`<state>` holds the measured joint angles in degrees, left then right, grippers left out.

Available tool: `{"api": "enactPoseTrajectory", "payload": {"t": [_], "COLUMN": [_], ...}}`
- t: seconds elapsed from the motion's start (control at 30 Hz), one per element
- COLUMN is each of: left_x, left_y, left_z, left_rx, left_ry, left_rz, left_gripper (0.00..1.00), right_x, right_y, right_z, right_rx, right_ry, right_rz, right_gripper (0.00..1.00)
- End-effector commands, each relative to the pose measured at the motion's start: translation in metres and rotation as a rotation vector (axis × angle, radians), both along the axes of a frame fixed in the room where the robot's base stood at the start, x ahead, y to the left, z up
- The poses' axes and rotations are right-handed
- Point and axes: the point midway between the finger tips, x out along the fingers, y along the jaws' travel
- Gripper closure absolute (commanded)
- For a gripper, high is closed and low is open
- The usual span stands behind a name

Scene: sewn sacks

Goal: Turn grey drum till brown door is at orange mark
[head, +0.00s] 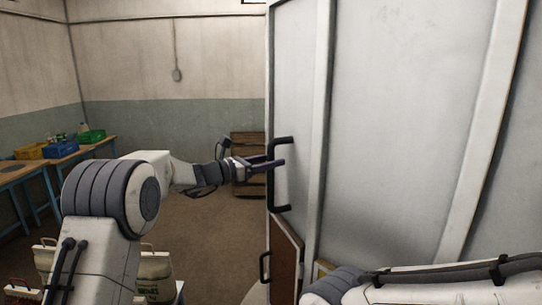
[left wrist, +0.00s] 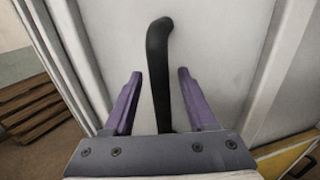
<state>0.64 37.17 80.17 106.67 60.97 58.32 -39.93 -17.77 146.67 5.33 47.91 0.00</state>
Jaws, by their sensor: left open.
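The large grey drum (head: 395,120) with white upright ribs fills the right half of the head view; its pale wall also fills the left wrist view (left wrist: 215,60). A black bar handle (head: 281,208) stands on it. The brown door (head: 285,262), with its own small black handle, is low on the drum's left side. My left gripper (head: 279,161) is open at the bar handle. In the left wrist view the bar (left wrist: 160,75) stands between the two purple fingers, with gaps on both sides. I cannot make out the orange mark. My right gripper is out of view.
A yellow-orange panel (left wrist: 283,160) shows low at the right in the left wrist view. Wooden shelving (head: 247,148) stands behind my left gripper. Blue tables (head: 70,158) with crates line the left wall. Pale sacks (head: 154,266) stand low at left. Brown floor between is clear.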

Motion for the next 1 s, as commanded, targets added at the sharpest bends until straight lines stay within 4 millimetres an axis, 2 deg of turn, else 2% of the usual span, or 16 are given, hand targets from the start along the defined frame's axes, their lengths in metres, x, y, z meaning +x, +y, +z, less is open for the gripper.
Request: {"api": "enactPoseTrajectory", "payload": {"t": [0.27,0.3,0.43,0.47,1.0], "left_x": [0.0015,0.0015,0.0014,0.0014,0.0013], "left_y": [-0.0022,-0.0022,-0.0021,-0.0021,-0.0016], "left_z": [-0.0006,-0.0006,-0.0005,-0.0005,-0.0004], "left_rx": [0.001,0.001,0.001,0.001,0.001], "left_ry": [-0.001,-0.001,-0.001,-0.001,-0.001], "left_rz": [0.000,0.000,0.000,0.000,0.000], "left_gripper": [0.43,0.47,0.97,1.00,1.00], "right_x": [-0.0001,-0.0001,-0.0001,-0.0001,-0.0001], "right_y": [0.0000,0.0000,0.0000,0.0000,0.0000], "right_z": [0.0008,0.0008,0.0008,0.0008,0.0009], "right_rx": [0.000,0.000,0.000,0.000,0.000], "right_ry": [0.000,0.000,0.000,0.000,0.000], "right_rz": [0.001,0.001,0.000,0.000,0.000], "right_gripper": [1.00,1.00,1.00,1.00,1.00]}}
